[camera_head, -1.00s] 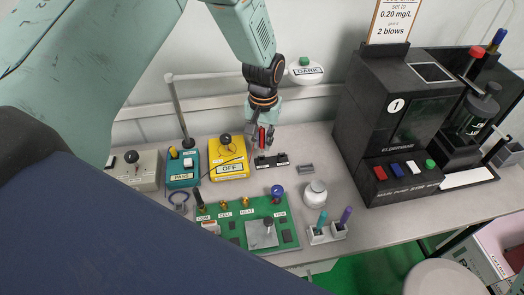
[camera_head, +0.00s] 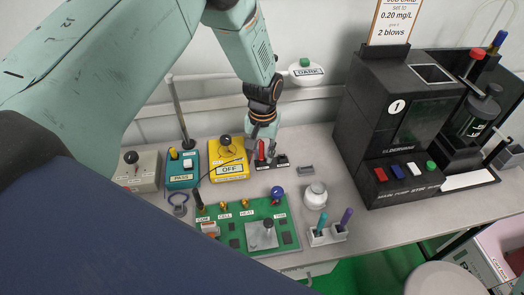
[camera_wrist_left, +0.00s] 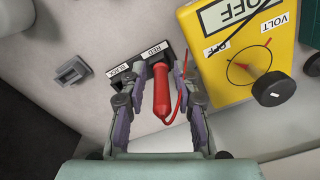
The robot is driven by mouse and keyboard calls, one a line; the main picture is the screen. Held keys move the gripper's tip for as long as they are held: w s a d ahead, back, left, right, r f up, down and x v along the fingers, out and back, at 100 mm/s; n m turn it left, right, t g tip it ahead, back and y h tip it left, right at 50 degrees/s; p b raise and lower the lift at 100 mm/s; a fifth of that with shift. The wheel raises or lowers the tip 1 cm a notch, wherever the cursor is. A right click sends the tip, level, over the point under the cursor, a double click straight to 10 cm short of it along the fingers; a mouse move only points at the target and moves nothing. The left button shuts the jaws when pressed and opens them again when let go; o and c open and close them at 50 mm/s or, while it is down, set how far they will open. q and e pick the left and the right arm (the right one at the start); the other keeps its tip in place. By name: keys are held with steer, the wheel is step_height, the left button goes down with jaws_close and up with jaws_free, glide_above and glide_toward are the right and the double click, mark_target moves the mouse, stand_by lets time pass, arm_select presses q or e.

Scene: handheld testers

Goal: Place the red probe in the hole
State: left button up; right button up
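The red probe (camera_head: 261,150) stands at the red-labelled end of the black holder block (camera_head: 282,162), its lower end apparently in the hole. The hole's rim is hidden. In the left wrist view the probe (camera_wrist_left: 161,92) has its thick handle toward the camera, with the RED and BLACK labels on the holder (camera_wrist_left: 140,58) beyond it. My left gripper (camera_head: 261,146) is open around the probe. Its fingers (camera_wrist_left: 161,78) are on both sides, with visible gaps to the handle. My right gripper is not in view.
The yellow meter (camera_head: 228,172) reading OFF stands close left of the holder, with a cable near my fingers. A small grey block (camera_head: 306,169) lies to the right. A green circuit board (camera_head: 240,212) and white jar (camera_head: 315,195) are in front. The black machine (camera_head: 395,130) stands right.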

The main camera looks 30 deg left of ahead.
arm_select(q)
steer(key=shift+o, duration=0.4)
steer(key=shift+r, duration=0.3)
step_height(320, 180, up, 12)
steer(key=shift+f+p, duration=0.1)
steer(key=shift+p, duration=0.5)
